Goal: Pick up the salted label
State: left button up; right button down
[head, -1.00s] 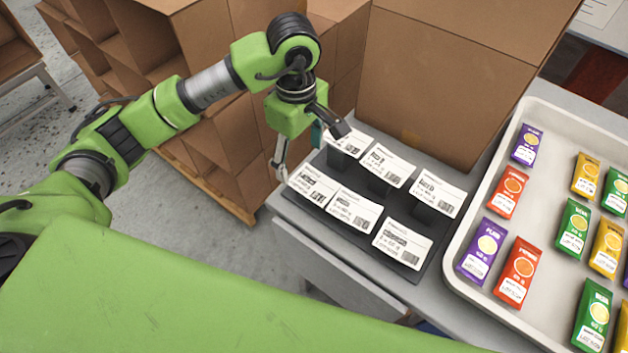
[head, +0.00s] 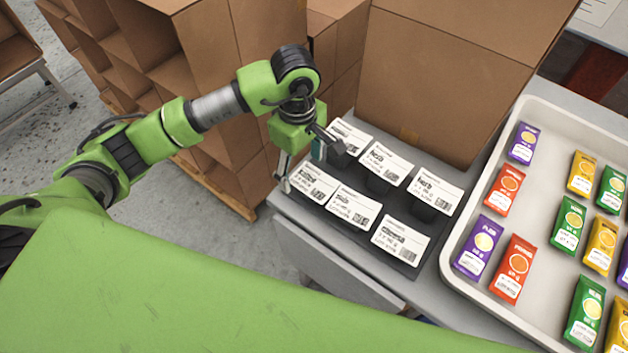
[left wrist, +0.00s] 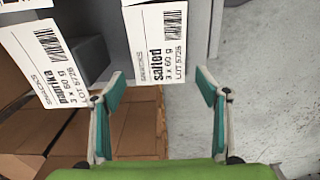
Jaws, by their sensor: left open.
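The salted label (head: 313,184) is a white printed card at the left end of the front row on a dark stand (head: 408,268). In the left wrist view, the salted label (left wrist: 157,42) reads "salted", and its near end lies between the two fingertips in the picture. My left gripper (head: 311,168) is open and empty, over the left end of the stand. Its teal-padded fingers also show in the left wrist view (left wrist: 160,80). I cannot tell how high they are above the card. The paprika label (left wrist: 42,62) is to the left there. My right gripper is not in view.
Other labels, such as plain (head: 353,207) and herb (head: 437,191), stand close by on the same stand. A big cardboard box (head: 440,80) is right behind. A pale tray (head: 455,262) of coloured packets is on the right. Open floor (head: 190,245) lies left of the table.

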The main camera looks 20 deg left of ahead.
pick_arm(q)
jog(key=shift+f+b, duration=0.2)
jog(key=shift+b, duration=0.15)
dwell(0.3)
jog(key=c, duration=0.8)
